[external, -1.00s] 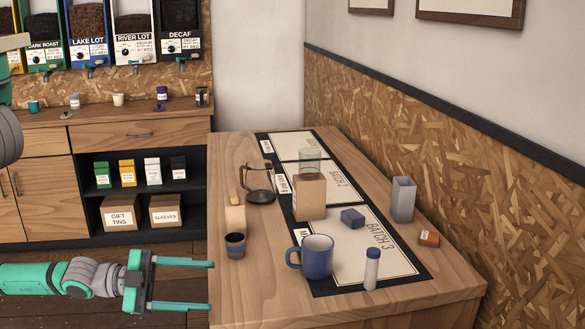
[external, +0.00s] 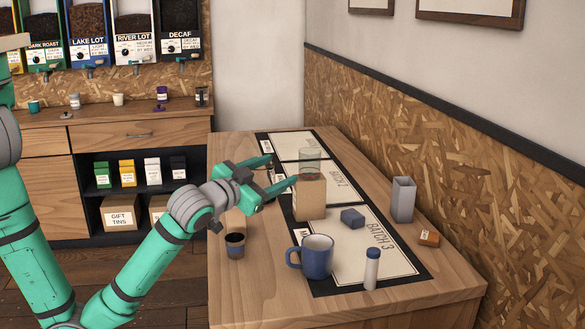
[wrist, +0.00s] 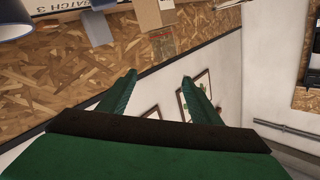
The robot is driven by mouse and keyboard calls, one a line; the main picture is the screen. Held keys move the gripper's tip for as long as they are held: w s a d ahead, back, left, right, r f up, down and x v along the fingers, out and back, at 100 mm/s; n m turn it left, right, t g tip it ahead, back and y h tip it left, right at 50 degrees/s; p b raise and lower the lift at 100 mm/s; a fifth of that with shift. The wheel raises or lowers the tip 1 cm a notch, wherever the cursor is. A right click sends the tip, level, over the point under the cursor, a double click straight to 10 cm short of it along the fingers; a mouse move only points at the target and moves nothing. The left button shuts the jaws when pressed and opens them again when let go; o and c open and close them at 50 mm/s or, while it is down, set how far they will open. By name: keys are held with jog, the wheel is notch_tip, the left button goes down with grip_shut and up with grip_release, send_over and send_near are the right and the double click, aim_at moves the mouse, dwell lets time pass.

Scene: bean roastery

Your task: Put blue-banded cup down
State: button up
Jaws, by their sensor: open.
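My gripper (external: 282,170) is open and empty, raised over the table behind the cup, close to the paper bag. It does not touch the cup. In the wrist view, my gripper's open fingers (wrist: 159,77) have nothing between them, and the cup does not show there.
The front edge is clear.

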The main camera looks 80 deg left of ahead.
jog(key=s+a+n+g+y, duration=0.1)
jog(key=s+a+n+g, duration=0.1)
jog(key=a+n+g, duration=0.3)
jog(key=n+g+h, duration=0.8)
jog(key=n+g, duration=0.1)
jog(key=n, duration=0.2)
send_near(235, 239)
jog(key=f, duration=0.2)
jog(key=s+f, duration=0.1)
jog(key=shift+s+d+f, duration=0.1)
jog(key=shift+d+f, duration=0.1)
jog(key=shift+d, duration=0.05)
jog(key=shift+w+a+x, duration=0.1)
jog(key=shift+x, duration=1.25)
jog(key=shift+w+a+x, duration=0.1)
jog(key=shift+x, duration=1.2)
jog(key=shift+w+r, duration=0.1)
jog(key=c, duration=1.2)
